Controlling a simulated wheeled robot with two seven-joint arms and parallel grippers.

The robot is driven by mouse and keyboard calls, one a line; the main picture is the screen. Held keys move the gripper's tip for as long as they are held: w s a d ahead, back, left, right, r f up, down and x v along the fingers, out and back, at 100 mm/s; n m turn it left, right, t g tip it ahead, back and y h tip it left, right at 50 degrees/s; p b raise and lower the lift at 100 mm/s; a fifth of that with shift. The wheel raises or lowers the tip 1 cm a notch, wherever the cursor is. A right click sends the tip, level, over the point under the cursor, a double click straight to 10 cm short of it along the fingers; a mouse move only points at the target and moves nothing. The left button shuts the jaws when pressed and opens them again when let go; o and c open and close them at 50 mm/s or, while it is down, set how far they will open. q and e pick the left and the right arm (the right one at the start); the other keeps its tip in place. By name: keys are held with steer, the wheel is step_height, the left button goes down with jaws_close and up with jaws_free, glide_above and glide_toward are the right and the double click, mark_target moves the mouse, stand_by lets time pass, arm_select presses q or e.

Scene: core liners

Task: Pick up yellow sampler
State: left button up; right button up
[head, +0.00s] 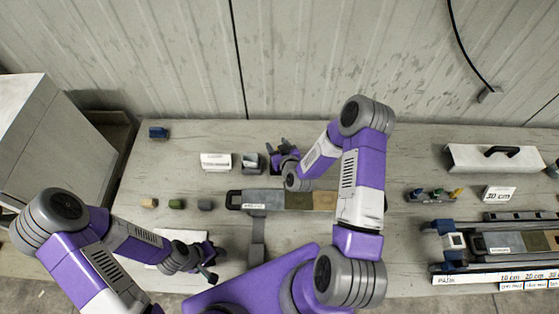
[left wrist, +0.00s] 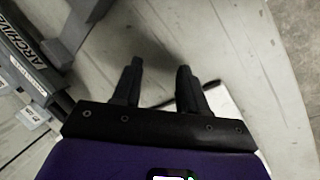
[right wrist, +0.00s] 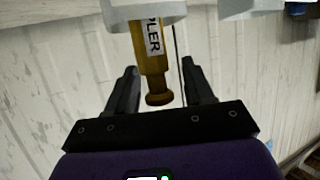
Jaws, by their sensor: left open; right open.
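The yellow sampler (right wrist: 150,65) shows in the right wrist view as a dark yellow rod with a white label reading "PLER" and a round knob at its near end. Its far part passes into a white holder (right wrist: 145,12). My right gripper (right wrist: 160,72) is open, with one finger on each side of the sampler's knob end and gaps showing on both sides. In the head view my right gripper (head: 281,147) is behind the core tray, and I cannot make out the sampler there. My left gripper (head: 207,262) is open and empty, low over the table's front left; it also shows in the left wrist view (left wrist: 160,75).
A long core tray (head: 262,199) lies mid-table below my right forearm. White-labelled blocks (head: 215,161) stand left of the right gripper. Small coloured blocks (head: 176,204) lie at left. A rack (head: 500,243) and a white handled case (head: 470,158) are at right. A wall stands behind.

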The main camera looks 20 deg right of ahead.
jaws_close()
steer(key=shift+r, duration=0.2)
stand_by(0.3)
